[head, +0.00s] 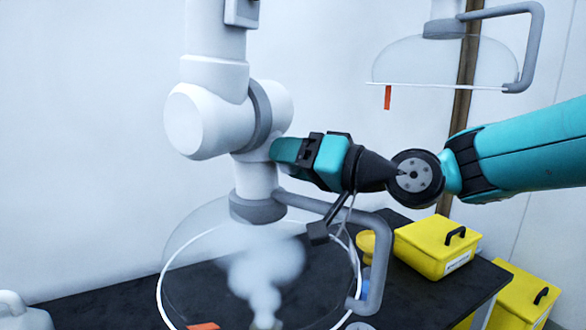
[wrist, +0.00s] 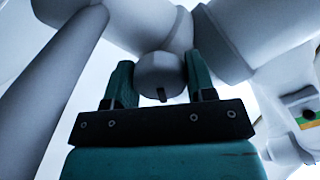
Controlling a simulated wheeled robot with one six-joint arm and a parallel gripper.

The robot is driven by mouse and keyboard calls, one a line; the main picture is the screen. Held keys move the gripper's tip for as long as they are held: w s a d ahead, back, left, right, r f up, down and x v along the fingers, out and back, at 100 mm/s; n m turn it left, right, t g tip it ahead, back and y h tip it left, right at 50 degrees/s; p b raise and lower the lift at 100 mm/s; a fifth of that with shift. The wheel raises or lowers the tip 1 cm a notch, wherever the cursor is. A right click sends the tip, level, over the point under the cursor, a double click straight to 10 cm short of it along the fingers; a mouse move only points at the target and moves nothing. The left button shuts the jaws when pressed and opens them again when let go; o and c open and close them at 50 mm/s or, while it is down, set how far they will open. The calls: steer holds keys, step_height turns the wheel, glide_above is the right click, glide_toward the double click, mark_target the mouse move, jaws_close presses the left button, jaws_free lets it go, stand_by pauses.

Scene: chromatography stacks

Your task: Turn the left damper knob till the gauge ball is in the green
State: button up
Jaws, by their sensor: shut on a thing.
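The damper knob (wrist: 160,74) is a round grey-white knob with a dark mark at its lower edge, in the middle of the wrist view. My gripper (wrist: 161,80) is shut on it, with one teal finger on each side. In the head view my gripper (head: 286,151) reaches in from the right to the white duct joint of the left extraction arm and hides the knob. The gauge (wrist: 304,118) shows at the right edge of the wrist view, with green, yellow and orange bands and a dark round spot near the green. I cannot tell for certain where the ball sits.
The left clear hood (head: 185,245) with a grey handle (head: 376,262) hangs below my gripper, with white vapour under it. A second hood (head: 425,60) hangs at upper right. Yellow boxes (head: 425,250) stand on and beside the dark bench (head: 405,305).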

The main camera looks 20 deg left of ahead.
steer(key=o, duration=0.9)
steer(key=s+d+b, duration=0.3)
steer(key=d+b, duration=0.2)
steer(key=d, duration=1.2)
steer(key=shift+b, duration=0.3)
steer(key=shift+d, duration=0.1)
